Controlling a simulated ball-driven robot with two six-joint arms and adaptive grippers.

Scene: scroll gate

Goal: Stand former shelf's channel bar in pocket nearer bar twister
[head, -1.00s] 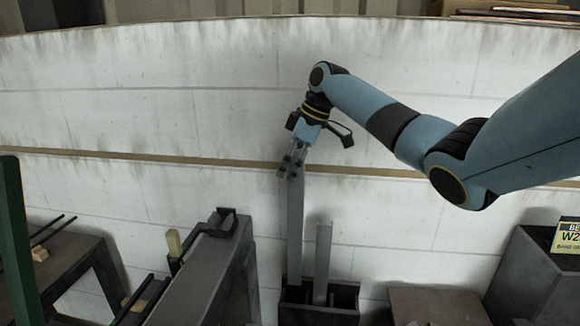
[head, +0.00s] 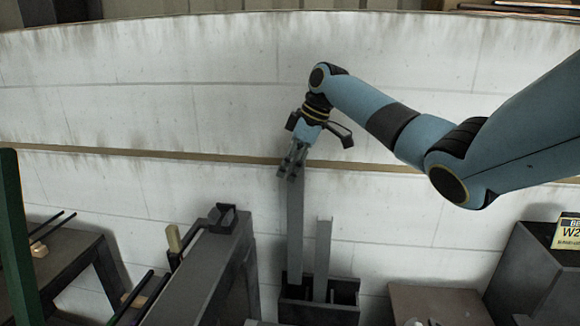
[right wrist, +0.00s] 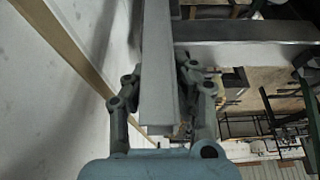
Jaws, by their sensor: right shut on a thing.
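My right gripper (head: 292,170) is shut on the upper end of a tall grey channel bar (head: 295,230). The bar stands nearly upright, and its lower end is inside the left part of a dark pocketed box (head: 318,313). I cannot tell whether it touches the pocket floor. In the right wrist view the fingers (right wrist: 158,85) sit on both sides of the bar (right wrist: 158,60). A shorter grey bar (head: 323,262) stands in the box just to the right. A grey bench-like machine (head: 205,250) with a black bracket stands left of the box; it may be the bar twister. My left gripper is not in view.
A low brown block (head: 437,303) and a dark box with a yellow-and-black sign (head: 568,233) stand to the right. A dark table (head: 60,270) with black rods and a green post (head: 14,235) are at the left. A pale wall (head: 160,110) rises behind.

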